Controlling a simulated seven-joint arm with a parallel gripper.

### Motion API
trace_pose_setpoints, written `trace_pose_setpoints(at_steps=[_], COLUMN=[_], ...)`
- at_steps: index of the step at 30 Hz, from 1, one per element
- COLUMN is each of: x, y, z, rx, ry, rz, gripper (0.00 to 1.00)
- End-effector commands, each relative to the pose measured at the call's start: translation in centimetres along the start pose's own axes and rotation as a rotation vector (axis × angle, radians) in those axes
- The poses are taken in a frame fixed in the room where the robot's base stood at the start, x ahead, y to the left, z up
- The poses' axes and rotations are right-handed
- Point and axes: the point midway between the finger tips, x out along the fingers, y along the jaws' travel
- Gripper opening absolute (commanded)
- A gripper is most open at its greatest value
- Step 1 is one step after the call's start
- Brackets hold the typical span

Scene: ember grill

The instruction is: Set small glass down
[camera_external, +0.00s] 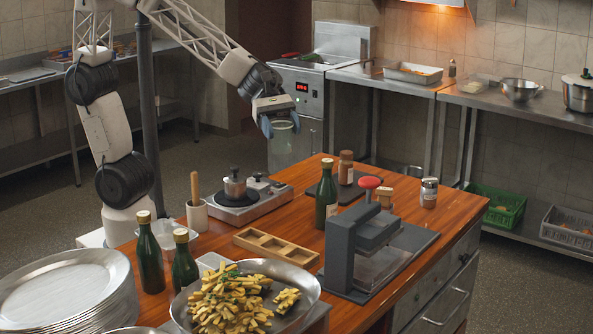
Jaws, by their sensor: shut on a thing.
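The small glass (282,149) is clear with a faint green tint and hangs upright, as far as I can tell, beneath my gripper. My gripper (281,124) has its blue fingers shut around the glass's upper part. The glass appears in the air near the far left edge of the wooden table (300,178). Its exact height above the tabletop is hard to tell from this view.
A burner with a small pot (235,187), a wooden compartment tray (273,246), green bottles (327,194), a spice jar (346,168) and a grey press (365,245) crowd the table. A pan of fries (236,297) and stacked plates (62,286) stand in front. Bare wood shows near the far edge.

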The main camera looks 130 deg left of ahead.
Motion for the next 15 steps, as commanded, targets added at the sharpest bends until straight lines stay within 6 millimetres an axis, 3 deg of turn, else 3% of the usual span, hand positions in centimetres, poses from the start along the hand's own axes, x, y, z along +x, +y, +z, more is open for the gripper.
trace_pose_setpoints(at_steps=[11,15], x=[0.5,0.6], y=[4.5,7.1], z=[1.1,1.5], rx=[0.013,0.021], ry=[-0.013,-0.019], rz=[-0.017,-0.028], gripper=[0.35,0.35])
